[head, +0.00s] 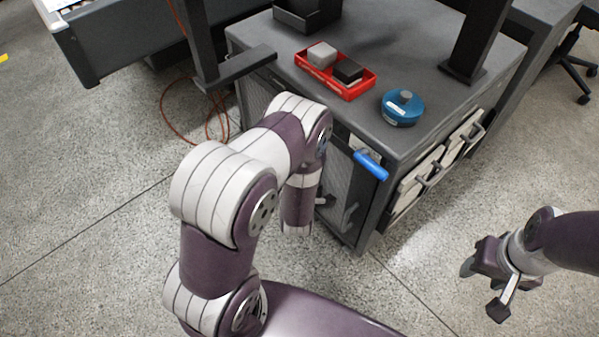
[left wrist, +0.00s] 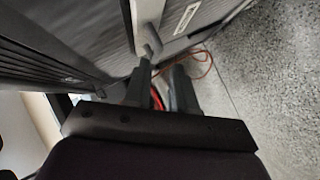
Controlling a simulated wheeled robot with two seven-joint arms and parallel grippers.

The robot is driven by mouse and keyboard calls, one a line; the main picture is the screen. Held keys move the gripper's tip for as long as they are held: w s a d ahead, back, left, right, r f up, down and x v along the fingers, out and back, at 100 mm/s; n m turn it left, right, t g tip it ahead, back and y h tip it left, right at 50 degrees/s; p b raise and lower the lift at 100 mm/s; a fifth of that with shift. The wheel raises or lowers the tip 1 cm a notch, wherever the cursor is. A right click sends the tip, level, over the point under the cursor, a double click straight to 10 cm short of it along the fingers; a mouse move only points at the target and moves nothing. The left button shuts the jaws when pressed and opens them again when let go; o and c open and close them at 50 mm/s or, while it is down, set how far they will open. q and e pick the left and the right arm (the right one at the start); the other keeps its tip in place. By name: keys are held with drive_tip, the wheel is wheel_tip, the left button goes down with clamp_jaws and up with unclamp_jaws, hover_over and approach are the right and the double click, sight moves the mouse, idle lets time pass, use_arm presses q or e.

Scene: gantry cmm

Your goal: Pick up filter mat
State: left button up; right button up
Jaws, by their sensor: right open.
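I cannot pick out a filter mat for certain. A grey mesh panel (head: 343,185) shows in the side of the dark cabinet (head: 395,130), partly behind my left arm. My left gripper (left wrist: 160,72) has its two fingers apart in the left wrist view, close to a cabinet front with a light strip and a small latch (left wrist: 150,38). I see nothing held between them. In the head view my left arm hides this gripper. My right gripper (head: 482,291) is open and empty over the bare floor at the right, away from the cabinet.
On the cabinet top are a red tray (head: 336,88) with a grey and a black block, and a blue round part (head: 402,108). An orange cable (head: 190,138) lies on the floor.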

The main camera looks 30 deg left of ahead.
use_arm(q)
drive_tip(key=b+x, duration=0.1)
drive_tip(key=x, duration=0.2)
drive_tip(key=b+x, duration=0.1)
drive_tip(key=x, duration=0.2)
drive_tip(key=shift+a+r+b, duration=0.1)
drive_tip(key=shift+r+b, duration=0.15)
drive_tip(key=shift+b, duration=0.15)
clamp_jaws()
idle(0.9)
